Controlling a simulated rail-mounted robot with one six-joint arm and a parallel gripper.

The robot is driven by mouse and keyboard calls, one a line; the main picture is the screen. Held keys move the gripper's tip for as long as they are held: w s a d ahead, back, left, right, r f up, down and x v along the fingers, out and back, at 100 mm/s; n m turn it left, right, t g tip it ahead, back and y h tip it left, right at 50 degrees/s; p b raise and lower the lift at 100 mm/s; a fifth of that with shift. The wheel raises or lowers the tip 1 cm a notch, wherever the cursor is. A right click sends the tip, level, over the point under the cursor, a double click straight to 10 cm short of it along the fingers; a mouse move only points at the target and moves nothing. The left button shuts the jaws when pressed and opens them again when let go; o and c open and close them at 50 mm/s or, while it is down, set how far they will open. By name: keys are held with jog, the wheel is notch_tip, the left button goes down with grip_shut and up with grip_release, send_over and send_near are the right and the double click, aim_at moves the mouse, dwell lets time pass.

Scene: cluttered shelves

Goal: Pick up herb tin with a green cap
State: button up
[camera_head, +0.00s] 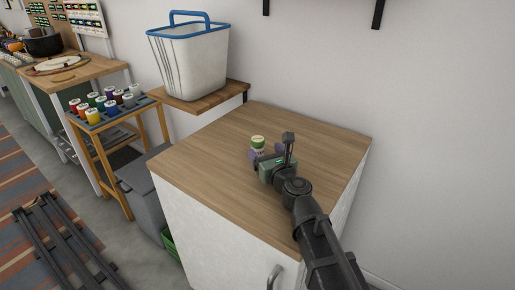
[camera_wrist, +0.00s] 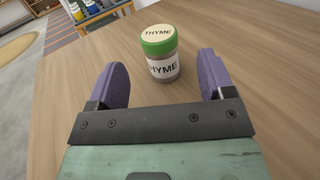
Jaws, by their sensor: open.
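The herb tin (camera_head: 258,143) stands upright on the wooden cabinet top. In the wrist view the tin (camera_wrist: 161,55) has a green cap with a pale lid top and a white label, both reading THYME. My gripper (camera_wrist: 160,83) is open, with its two purple fingers spread apart. The tin stands just beyond the fingertips, roughly centred between them, and no finger appears to touch it. In the head view my gripper (camera_head: 264,155) is low over the cabinet top, right by the tin, and hides its lower part.
The cabinet top (camera_head: 210,158) is otherwise clear. A white basket with a blue rim (camera_head: 190,60) stands on a wooden wall shelf (camera_head: 208,98) behind it. A small stand with several coloured jars (camera_head: 103,112) is at the left. A wall (camera_head: 420,120) rises at the right.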

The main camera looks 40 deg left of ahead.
aim_at(261, 145)
jog(key=x, duration=0.5)
jog(key=shift+a, duration=0.1)
jog(key=shift+r, duration=0.1)
jog(key=c, duration=1.1)
notch_tip(261, 145, up, 20)
jog(key=p, duration=2)
